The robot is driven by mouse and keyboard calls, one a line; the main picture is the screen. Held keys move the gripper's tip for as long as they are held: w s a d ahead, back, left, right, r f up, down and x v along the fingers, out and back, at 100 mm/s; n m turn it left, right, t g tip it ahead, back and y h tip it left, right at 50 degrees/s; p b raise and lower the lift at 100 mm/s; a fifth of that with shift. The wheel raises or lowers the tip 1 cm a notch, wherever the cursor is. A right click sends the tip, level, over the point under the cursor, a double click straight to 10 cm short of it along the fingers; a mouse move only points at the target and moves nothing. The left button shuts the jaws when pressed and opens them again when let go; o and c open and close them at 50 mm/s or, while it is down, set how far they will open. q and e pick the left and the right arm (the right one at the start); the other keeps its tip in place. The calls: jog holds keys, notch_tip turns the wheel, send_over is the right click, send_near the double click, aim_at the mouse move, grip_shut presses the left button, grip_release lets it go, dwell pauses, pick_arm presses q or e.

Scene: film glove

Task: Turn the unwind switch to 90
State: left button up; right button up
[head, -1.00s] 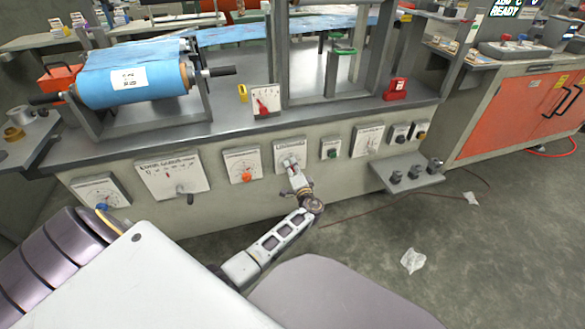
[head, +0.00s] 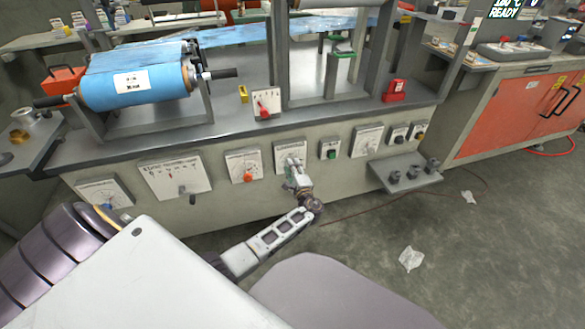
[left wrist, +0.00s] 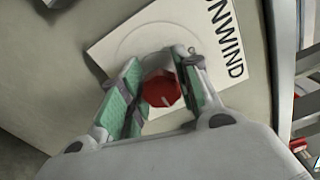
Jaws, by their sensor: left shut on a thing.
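The unwind switch is a red knob (left wrist: 162,90) on a white plate (left wrist: 210,25) marked UNWIND in the left wrist view. In the head view its plate (head: 288,148) is on the front of the machine, with the knob hidden behind my gripper. My left gripper (head: 293,165) is at this plate. In the left wrist view its green-padded fingers (left wrist: 160,92) stand on either side of the red knob, shut on it. The scale around the knob is mostly hidden or too faint to read. My right gripper is not in view.
A shelf with several dark knobs (head: 405,172) juts out at the right. A blue film roll (head: 135,88) sits above.

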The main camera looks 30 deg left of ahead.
pick_arm(q)
jog(key=shift+w+d, duration=0.1)
jog(key=shift+d, duration=0.05)
jog(key=o, duration=1)
jog(key=shift+v, duration=5.95)
